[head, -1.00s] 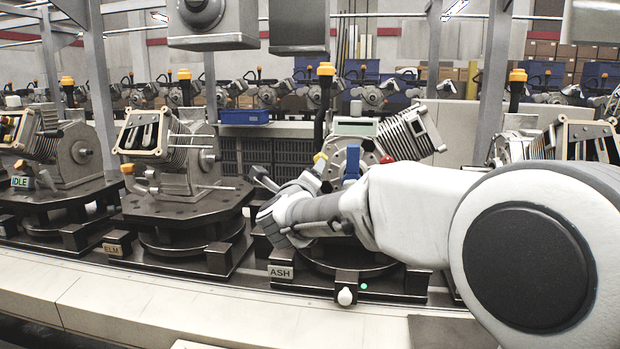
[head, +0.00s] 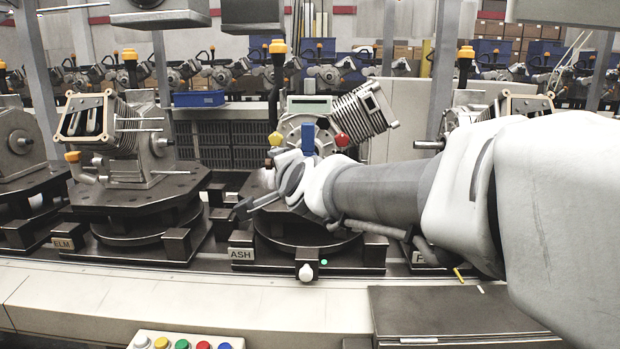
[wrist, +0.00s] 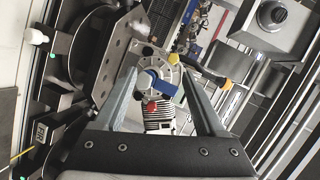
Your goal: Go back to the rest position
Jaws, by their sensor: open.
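My gripper (wrist: 165,105) is open in the wrist view, with its two grey fingers apart and nothing between them but the view of the engine block beyond. In the head view my gripper (head: 240,203) reaches in from the right, in front of the fixture labelled ASH (head: 241,254). The engine block (head: 365,110) on that fixture has a finned cylinder, a blue part (head: 308,139), a red knob (head: 342,140) and a yellow knob (head: 275,139). My arm hides part of the fixture. I cannot tell from the head view how far the gripper is from the block.
A fixture labelled ELM (head: 63,243) with another engine (head: 120,135) stands to the left. A button panel (head: 186,341) is at the bottom front. A dark plate (head: 455,315) lies at the lower right. Grey posts (head: 440,70) and overhead lamps (head: 160,18) stand above the line.

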